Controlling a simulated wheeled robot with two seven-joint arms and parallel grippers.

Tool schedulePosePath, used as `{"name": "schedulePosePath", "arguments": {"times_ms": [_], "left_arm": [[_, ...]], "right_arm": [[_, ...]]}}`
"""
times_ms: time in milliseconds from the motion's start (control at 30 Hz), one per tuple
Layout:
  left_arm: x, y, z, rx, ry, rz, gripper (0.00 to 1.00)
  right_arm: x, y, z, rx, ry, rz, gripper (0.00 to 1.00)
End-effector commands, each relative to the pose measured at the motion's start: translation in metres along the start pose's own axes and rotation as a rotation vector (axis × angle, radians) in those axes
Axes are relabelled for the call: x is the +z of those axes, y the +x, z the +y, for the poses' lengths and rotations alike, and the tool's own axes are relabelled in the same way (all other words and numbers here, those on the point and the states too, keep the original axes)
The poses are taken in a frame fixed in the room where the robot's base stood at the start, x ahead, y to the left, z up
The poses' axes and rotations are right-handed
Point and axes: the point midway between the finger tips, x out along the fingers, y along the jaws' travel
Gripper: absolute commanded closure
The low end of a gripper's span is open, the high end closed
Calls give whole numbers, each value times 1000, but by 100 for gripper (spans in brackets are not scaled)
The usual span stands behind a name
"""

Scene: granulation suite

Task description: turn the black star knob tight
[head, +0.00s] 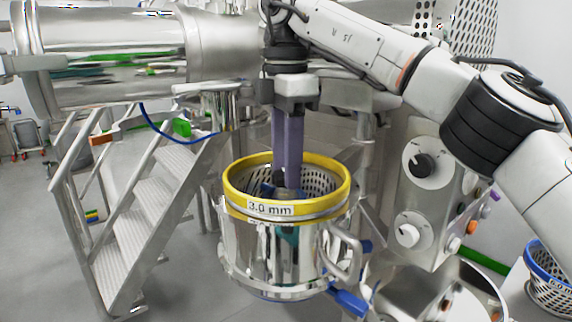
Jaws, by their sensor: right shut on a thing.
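My right gripper (285,185) points straight down, its two long purple fingers reaching into the top of a metal sieve basket with a yellow rim (235,194) labelled "3.0 mm". It is shut on a dark piece low inside the basket, which looks like the black star knob (279,179). The knob is mostly hidden by the fingers and the rim, so its lobes and how far it sits down cannot be told. A blue part (266,190) shows beside the fingertips. My left gripper is not in view.
The basket sits in a shiny steel housing (250,255) with a side handle (343,250) and blue clamps (348,303). A control panel (420,205) with dials stands close right. Metal steps (150,200) are at left. A blue-rimmed basket (548,275) is at lower right.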

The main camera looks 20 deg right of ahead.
Motion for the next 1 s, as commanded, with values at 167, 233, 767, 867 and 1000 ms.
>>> {"name": "schedulePosePath", "arguments": {"times_ms": [167, 233, 767, 867, 1000], "left_arm": [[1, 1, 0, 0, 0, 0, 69], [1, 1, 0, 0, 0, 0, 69], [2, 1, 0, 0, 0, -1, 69], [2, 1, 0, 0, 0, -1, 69], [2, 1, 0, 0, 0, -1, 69]], "right_arm": [[1, -2, 0, 4, 57, -2, 86], [1, -2, 0, 4, 70, -2, 86], [1, -2, 0, 3, 84, -1, 57], [1, -1, 0, 3, 83, -1, 45], [0, -1, 0, 1, 82, -1, 45]]}}
